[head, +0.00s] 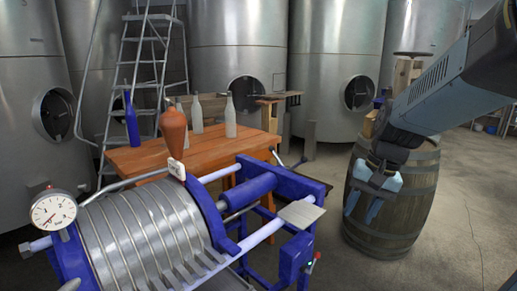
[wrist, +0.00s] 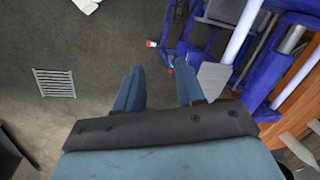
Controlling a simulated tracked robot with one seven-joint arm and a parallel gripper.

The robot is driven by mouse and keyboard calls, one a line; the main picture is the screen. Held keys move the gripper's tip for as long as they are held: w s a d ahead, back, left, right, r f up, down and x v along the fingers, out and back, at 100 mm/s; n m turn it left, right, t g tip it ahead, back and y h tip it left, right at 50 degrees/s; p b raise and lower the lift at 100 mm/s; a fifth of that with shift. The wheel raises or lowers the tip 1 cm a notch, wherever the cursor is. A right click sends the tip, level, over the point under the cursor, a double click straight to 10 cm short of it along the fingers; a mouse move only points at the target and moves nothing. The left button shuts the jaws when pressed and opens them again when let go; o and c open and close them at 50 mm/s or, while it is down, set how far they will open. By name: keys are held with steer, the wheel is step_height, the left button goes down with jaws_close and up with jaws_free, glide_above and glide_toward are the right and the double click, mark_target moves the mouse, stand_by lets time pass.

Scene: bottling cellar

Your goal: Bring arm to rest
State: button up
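My gripper (head: 362,208) hangs at the end of my arm on the right of the head view, fingers pointing down, in front of the wooden barrel. In the wrist view my gripper (wrist: 158,88) shows two blue fingers spread apart with a clear gap. Nothing is between them; only grey floor shows there. The fingers appear apart from the blue filter press (head: 262,185), which stands to their left in the head view. The press also shows at the upper right of the wrist view (wrist: 222,45).
The barrel (head: 408,215) stands behind my gripper. A wooden table (head: 205,148) carries several bottles, with a blue bottle (head: 131,120) at its left. A pressure gauge (head: 54,210) is at the front left. A floor drain (wrist: 54,83) lies in clear floor. Steel tanks and a ladder (head: 135,60) stand behind.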

steer(key=s+r+n+t+h, duration=0.2)
steer(key=s+r+n+t, duration=0.2)
steer(key=s+r, duration=0.3)
steer(key=shift+s+d+r+t, duration=0.3)
steer(key=shift+s+t, duration=0.1)
steer(key=shift+s, duration=0.25)
